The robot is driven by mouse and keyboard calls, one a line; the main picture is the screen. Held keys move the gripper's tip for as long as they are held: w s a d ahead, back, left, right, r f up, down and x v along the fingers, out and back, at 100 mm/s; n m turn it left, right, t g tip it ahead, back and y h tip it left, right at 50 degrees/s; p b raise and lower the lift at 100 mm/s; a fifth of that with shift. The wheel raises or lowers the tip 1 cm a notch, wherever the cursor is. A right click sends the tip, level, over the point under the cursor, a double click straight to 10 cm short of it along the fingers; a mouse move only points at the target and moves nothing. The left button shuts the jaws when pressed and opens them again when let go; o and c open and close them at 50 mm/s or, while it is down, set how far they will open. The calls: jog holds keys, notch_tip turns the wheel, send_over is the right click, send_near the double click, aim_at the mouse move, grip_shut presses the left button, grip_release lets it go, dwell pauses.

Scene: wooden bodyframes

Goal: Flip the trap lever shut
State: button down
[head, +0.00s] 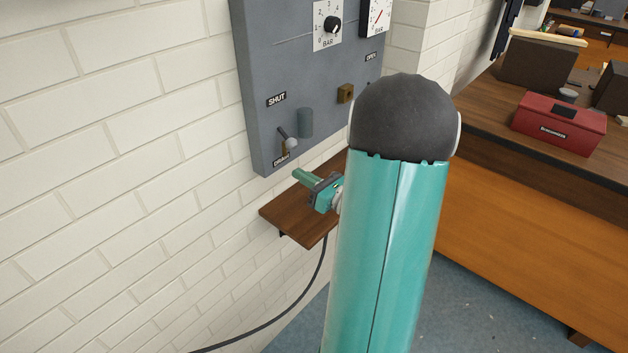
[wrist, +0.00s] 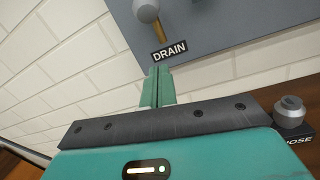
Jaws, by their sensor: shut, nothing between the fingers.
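In the wrist view the knob (wrist: 146,11) is at the top edge, partly cut off, above the DRAIN label (wrist: 170,50). My gripper (head: 299,175) is teal, shut and empty, just below the panel's lower edge and below the knob. Its closed fingertips (wrist: 158,72) appear apart from the lever.
A grey cylinder (head: 305,122) stands out beside the lever. A wooden shelf (head: 285,217) is under my gripper; a grey fitting (wrist: 290,110) by a HOSE label shows at right in the wrist view.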

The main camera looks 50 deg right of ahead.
aim_at(277, 160)
jog(key=w, duration=0.5)
jog(key=shift+a+r, duration=0.2)
jog(key=shift+r, duration=0.15)
jog(key=shift+s+d+r, duration=0.15)
jog(key=shift+s+r, duration=0.25)
jog(key=shift+r, duration=0.2)
jog(key=shift+s+d+r, duration=0.1)
jog(key=shift+s+r, duration=0.3)
jog(key=shift+r, duration=0.2)
jog(key=shift+d+r, duration=0.15)
jog(key=shift+r, duration=0.2)
jog(key=shift+s+r, duration=0.15)
jog(key=shift+s, duration=0.05)
jog(key=shift+w, duration=0.1)
jog(key=shift+r+g, duration=0.1)
jog(key=shift+g, duration=0.2)
